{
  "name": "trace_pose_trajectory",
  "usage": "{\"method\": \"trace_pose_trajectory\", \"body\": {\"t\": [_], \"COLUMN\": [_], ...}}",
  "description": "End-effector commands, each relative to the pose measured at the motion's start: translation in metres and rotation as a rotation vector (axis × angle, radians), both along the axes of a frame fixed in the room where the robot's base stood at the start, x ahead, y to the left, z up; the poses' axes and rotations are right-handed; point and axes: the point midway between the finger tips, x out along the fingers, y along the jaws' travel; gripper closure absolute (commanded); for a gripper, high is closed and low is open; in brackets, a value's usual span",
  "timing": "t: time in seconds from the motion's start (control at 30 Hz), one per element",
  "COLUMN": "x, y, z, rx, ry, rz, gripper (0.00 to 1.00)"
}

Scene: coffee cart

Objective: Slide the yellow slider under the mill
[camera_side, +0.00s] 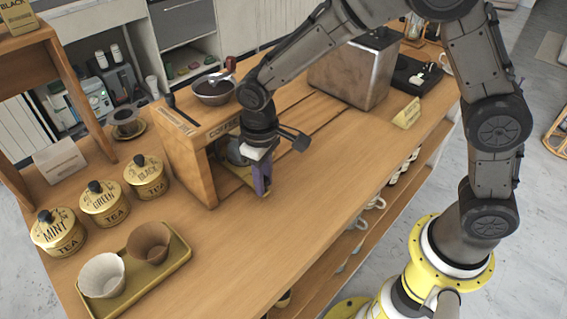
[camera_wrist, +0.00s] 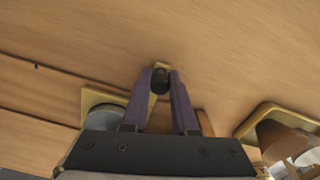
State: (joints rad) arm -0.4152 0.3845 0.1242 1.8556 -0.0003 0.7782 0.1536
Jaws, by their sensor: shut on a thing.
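The wooden coffee mill (camera_side: 188,165) stands on the table, with a metal bowl (camera_side: 214,97) on top and an opening in its front. The yellow slider (camera_side: 236,171) lies flat at the opening, partly inside it; a grey round container (camera_side: 238,152) rests on it. In the wrist view the yellow slider (camera_wrist: 91,98) shows left of the fingers, with the grey container (camera_wrist: 104,116) on it. My gripper (camera_side: 263,190) points down in front of the opening. In the wrist view its purple fingers (camera_wrist: 161,88) are shut on the slider's dark knob (camera_wrist: 160,80). The fingers hide part of the slider.
Several yellow tea tins (camera_side: 104,203) stand left of the mill. A yellow tray (camera_side: 178,255) with two cups is at the front left. A metal box (camera_side: 350,75) and a small sign (camera_side: 407,113) stand at the back right. The table right of my gripper is clear.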

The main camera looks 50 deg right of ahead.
Motion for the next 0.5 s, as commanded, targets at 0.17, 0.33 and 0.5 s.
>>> {"method": "trace_pose_trajectory", "body": {"t": [0.17,0.33,0.5], "x": [0.0,0.001,0.001], "y": [0.032,0.049,0.055], "z": [0.002,0.002,0.002], "rx": [0.002,0.003,0.003], "ry": [-0.004,-0.003,-0.003], "rz": [0.004,0.001,0.0], "gripper": [1.0,1.0,1.0]}}
